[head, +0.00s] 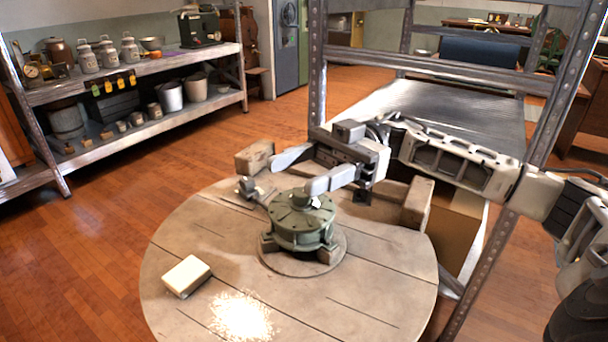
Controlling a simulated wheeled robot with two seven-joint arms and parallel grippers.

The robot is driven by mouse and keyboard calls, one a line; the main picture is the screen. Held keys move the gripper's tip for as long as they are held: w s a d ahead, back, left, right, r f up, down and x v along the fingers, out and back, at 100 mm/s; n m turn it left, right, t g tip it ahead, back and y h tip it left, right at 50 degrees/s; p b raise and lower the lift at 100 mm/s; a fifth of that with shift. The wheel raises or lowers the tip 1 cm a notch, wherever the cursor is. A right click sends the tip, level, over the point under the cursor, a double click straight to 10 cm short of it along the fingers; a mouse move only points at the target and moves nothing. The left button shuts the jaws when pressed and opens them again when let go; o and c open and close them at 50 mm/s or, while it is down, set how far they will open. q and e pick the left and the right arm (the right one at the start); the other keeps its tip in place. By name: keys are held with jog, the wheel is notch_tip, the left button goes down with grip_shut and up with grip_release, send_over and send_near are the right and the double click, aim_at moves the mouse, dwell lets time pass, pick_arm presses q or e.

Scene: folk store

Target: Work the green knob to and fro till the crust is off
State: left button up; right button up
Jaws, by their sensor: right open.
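A squat green round metal body (302,232), which seems to be the green knob, stands on wooden feet on a round plate on the round table (380,300). A short arm with a greyish end piece (248,188) sticks out from its left side. I cannot make out any crust on it. My right gripper (294,175) reaches in from the right. Its two pale fingers are apart and empty, over the back of the green body's top, pointing left. The near finger hides part of the top's rear edge; I cannot tell whether it touches. My left gripper is not in view.
A cream block (186,276) and a pale powdery patch (241,316) lie at the table's front left. Wooden blocks (254,157) (417,203) stand at its back and right. A metal rack (318,70) rises close behind. The table's front right is clear.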

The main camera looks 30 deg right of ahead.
jog(key=w+d+m+t+y+p, duration=0.2)
jog(key=m+t+p, duration=0.1)
jog(key=t+p, duration=0.1)
jog(key=m+t+h+p, duration=0.8)
jog(key=m+t+h, duration=0.25)
jog(key=t, duration=0.35)
send_near(302, 191)
pick_arm(q)
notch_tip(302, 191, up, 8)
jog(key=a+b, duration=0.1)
jog(key=b, duration=0.1)
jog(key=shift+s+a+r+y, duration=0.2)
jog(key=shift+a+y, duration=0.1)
pick_arm(e)
jog(key=x, duration=1)
